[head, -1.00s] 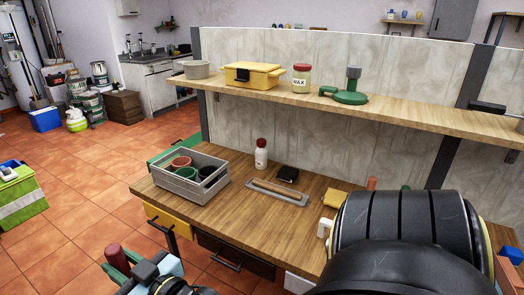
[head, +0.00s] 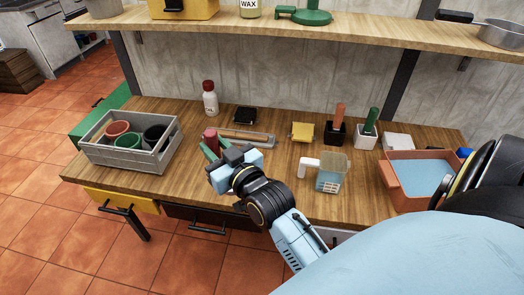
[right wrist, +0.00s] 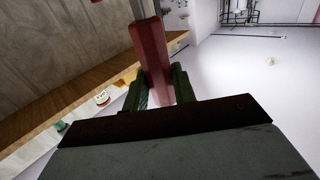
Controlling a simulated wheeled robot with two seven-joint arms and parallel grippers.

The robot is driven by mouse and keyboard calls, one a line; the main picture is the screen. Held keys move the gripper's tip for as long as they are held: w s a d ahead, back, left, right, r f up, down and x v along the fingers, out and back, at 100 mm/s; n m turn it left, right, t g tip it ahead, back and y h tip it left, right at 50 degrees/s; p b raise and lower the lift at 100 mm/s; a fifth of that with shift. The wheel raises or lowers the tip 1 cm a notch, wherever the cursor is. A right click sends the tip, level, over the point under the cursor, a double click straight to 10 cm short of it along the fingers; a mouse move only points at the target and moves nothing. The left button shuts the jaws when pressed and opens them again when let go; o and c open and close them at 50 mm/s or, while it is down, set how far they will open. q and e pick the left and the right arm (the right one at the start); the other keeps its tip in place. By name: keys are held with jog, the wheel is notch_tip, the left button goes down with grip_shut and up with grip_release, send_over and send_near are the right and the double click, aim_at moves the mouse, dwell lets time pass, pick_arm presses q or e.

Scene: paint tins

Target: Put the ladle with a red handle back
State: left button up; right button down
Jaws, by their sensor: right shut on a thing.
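My right gripper (head: 211,152) is above the front of the workbench, right of the grey crate. It is shut on a dark red handle (head: 210,136), which I take for the ladle's. In the right wrist view, the red handle (right wrist: 153,58) stands between the green fingertips (right wrist: 160,88), with a pale shaft beyond it. The ladle's bowl is not visible. A black holder (head: 335,138) with an orange-red handle in it and a white holder (head: 364,141) with a green handle stand at the back right. My left gripper is out of view.
The grey crate (head: 112,161) with several pots stands at the left. A white bottle (head: 210,104), a flat tray (head: 258,138), a yellow item (head: 302,132), a white-handled cup (head: 329,180) and an orange tub (head: 388,182) occupy the bench. The shelf (head: 370,29) runs above.

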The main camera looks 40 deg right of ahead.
jog(key=w+d+f+m+h+b, duration=0.2)
jog(key=w+d+f+b, duration=0.15)
jog(key=w+d, duration=0.7)
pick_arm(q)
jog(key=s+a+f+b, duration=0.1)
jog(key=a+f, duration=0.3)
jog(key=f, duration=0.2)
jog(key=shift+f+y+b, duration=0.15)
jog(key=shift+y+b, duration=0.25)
pick_arm(e)
notch_tip(320, 180, down, 9)
jog(key=s+d, duration=0.1)
jog(key=shift+s, duration=0.25)
jog(key=shift+f, duration=0.1)
